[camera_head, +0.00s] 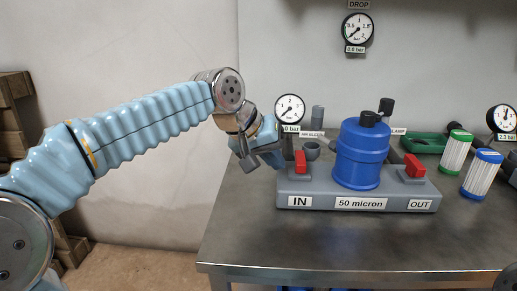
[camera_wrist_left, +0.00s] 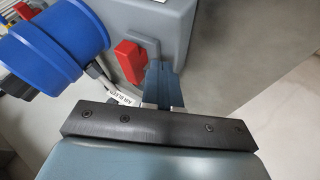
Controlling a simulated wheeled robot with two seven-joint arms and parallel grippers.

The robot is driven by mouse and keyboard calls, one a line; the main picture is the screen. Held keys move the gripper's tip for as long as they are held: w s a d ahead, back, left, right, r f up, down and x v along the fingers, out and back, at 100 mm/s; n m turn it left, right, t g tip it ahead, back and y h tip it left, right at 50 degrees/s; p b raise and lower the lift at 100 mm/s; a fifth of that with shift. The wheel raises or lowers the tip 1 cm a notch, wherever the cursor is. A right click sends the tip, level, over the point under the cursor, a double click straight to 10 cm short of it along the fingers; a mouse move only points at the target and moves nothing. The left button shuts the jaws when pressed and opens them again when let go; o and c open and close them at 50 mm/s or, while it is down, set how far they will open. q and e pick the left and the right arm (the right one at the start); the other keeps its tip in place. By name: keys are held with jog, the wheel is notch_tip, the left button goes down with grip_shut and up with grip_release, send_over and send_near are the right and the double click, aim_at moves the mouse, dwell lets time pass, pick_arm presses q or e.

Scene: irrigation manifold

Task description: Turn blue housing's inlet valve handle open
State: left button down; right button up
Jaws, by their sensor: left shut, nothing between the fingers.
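The blue housing (camera_head: 361,155) stands upright on a grey base marked IN, 50 micron and OUT. The red inlet valve handle (camera_head: 300,162) is at the IN end of the base, left of the housing. My left gripper (camera_head: 284,160) is shut and empty, just left of the inlet handle. In the left wrist view the shut fingers (camera_wrist_left: 162,72) point at the base beside the red handle (camera_wrist_left: 129,62); I cannot tell whether they touch it. The blue housing (camera_wrist_left: 55,45) shows at the left there. The red outlet handle (camera_head: 413,166) is at the OUT end. My right gripper is not in view.
A gauge (camera_head: 290,109) stands behind the inlet end. Filter cartridges with green (camera_head: 457,152) and blue (camera_head: 482,175) caps stand to the right, near a green tray (camera_head: 424,143). The front of the metal table (camera_head: 330,240) is clear.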

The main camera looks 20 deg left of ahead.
aim_at(300, 164)
pick_arm(q)
jog(key=shift+w+d+r, duration=0.1)
jog(key=shift+w+d, duration=0.15)
jog(key=shift+d, duration=0.8)
